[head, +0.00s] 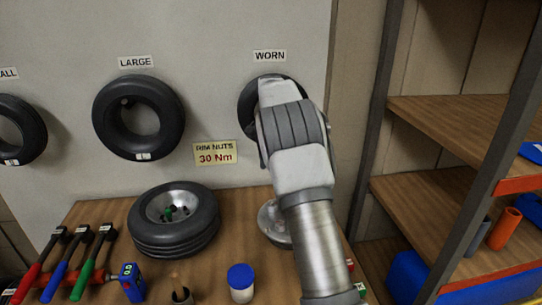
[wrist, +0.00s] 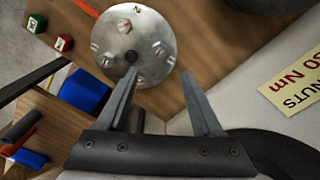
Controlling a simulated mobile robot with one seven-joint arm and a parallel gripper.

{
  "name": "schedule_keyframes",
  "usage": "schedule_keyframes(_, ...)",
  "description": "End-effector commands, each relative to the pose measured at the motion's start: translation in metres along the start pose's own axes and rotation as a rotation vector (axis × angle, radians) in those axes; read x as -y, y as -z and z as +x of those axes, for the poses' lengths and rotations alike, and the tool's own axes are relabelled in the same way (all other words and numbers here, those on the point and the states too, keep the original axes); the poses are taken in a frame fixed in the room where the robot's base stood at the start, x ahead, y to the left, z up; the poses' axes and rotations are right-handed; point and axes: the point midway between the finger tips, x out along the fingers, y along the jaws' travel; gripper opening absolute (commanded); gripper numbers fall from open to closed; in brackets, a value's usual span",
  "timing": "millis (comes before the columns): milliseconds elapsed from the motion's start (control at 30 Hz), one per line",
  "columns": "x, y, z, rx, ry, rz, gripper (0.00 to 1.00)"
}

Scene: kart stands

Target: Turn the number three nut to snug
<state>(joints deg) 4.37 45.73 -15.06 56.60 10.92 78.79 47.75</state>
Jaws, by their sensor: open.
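A round metal hub (wrist: 133,45) with several nuts around a dark centre lies on the wooden bench, below my gripper in the wrist view. One nut (wrist: 158,48) stands near its right side. A figure that looks like 2 is at the hub's top edge; I cannot tell which nut is number three. The hub also shows in the head view (head: 272,222), partly hidden by my arm. My gripper (wrist: 158,76) is open with nothing between its fingers. Its left fingertip overlaps the hub's lower part in the picture; I cannot tell the height. The head view hides the fingers.
A tyre on a rim (head: 173,220) lies on the bench left of the hub. A sign (head: 215,153) reads 30 Nm. Shelves (head: 455,130) stand at right.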

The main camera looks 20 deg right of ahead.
Motion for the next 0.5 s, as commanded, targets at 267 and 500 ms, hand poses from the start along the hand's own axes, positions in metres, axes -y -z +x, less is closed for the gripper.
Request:
schedule_keyframes(267,0.0,0.0,-0.029,0.0,0.0,0.0,0.68)
schedule_keyframes(500,0.0,0.0,-0.03,0.001,0.0,0.001,0.68)
